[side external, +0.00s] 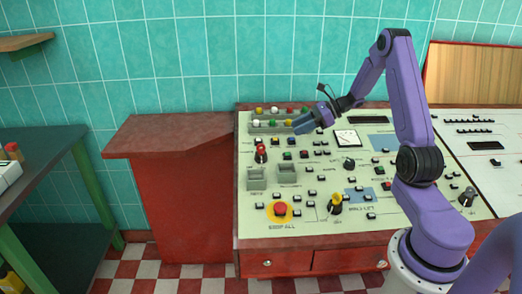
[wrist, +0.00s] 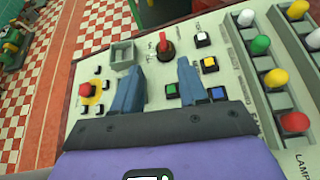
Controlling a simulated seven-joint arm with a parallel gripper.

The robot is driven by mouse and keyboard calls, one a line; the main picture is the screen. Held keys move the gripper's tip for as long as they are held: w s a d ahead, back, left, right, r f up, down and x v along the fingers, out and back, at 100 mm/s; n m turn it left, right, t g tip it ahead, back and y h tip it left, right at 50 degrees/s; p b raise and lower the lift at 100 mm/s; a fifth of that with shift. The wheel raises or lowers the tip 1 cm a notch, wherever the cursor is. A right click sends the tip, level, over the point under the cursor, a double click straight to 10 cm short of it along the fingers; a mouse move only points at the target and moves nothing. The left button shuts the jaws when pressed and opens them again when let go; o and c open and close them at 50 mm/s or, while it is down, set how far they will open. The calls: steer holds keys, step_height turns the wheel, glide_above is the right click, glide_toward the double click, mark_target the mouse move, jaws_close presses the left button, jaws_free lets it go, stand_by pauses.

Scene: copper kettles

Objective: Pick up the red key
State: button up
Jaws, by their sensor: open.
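The red key (side external: 261,153) stands upright on the left part of the pale control panel (side external: 330,222). In the wrist view the red key (wrist: 165,46) stands beyond my fingertips, roughly in line with the gap between them. My gripper (side external: 300,126), with blue fingers, is above the back left of the panel, up and to the right of the key in the side view. In the wrist view my gripper (wrist: 158,66) is open with nothing between its fingers.
Rows of coloured lamps (wrist: 261,45) lie close to the right of my fingers in the wrist view. A red stop button (side external: 280,209) on a yellow disc, a yellow-and-black knob (side external: 335,204) and grey boxes (side external: 257,178) stand nearby. A red cabinet (side external: 180,190) adjoins the panel.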

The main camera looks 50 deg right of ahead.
mark_target(262, 144)
steer(key=x, duration=1.1)
steer(key=shift+w+a+f, duration=0.1)
steer(key=shift+w+a, duration=0.15)
steer(key=shift+x, duration=2.75)
steer(key=shift+w+d+f, duration=0.1)
steer(key=shift+d+f, duration=0.05)
steer(key=shift+d, duration=0.05)
jaws_close()
